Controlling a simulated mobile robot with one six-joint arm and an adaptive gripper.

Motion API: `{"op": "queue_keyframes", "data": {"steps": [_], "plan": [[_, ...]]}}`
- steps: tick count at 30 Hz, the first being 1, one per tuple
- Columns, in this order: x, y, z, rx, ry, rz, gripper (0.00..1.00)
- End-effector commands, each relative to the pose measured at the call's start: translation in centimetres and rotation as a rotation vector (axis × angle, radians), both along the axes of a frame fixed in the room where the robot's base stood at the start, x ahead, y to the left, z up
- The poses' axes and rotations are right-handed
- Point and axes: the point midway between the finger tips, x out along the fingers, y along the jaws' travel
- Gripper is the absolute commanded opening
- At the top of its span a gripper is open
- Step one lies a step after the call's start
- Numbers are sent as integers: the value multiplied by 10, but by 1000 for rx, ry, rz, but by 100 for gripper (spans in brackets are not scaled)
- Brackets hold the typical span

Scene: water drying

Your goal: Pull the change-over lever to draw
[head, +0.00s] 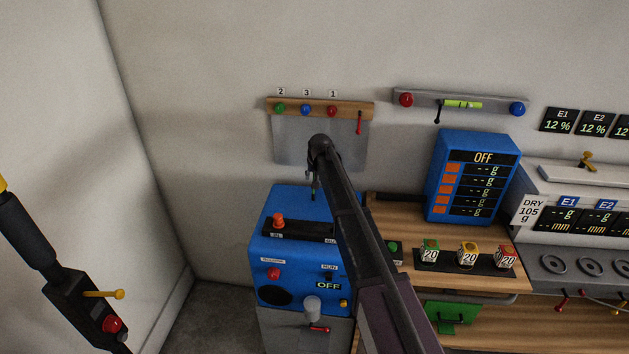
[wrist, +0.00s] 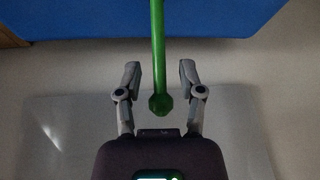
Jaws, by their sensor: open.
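A green lever (wrist: 158,50) with a rounded knob shows in the wrist view, running down from the blue machine's edge. My gripper (wrist: 160,74) is open, with one finger on each side of this lever, and a gap shows on both sides. The knob lies between the fingers, nearer the palm than the tips. In the head view my gripper (head: 313,188) is above the back of the blue machine (head: 262,255), and my arm hides much of that spot. I cannot make out the green lever there. No label naming a change-over lever or draw is readable.
A wooden rail (head: 345,105) with coloured knobs and a clear panel (head: 290,145) are on the wall behind my gripper. A red knob (head: 278,220) stands on the machine. A blue display box (head: 470,175) and several coloured blocks stand on the bench at right.

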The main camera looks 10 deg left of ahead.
Motion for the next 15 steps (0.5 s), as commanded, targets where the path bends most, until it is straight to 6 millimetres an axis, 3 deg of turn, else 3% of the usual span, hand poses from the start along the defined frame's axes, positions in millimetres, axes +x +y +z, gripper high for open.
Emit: {"op": "queue_keyframes", "data": {"steps": [11, 15], "plan": [[1, 0, -1, 0, 0, 0, 50], [1, 0, -1, 0, 0, 0, 11]]}}
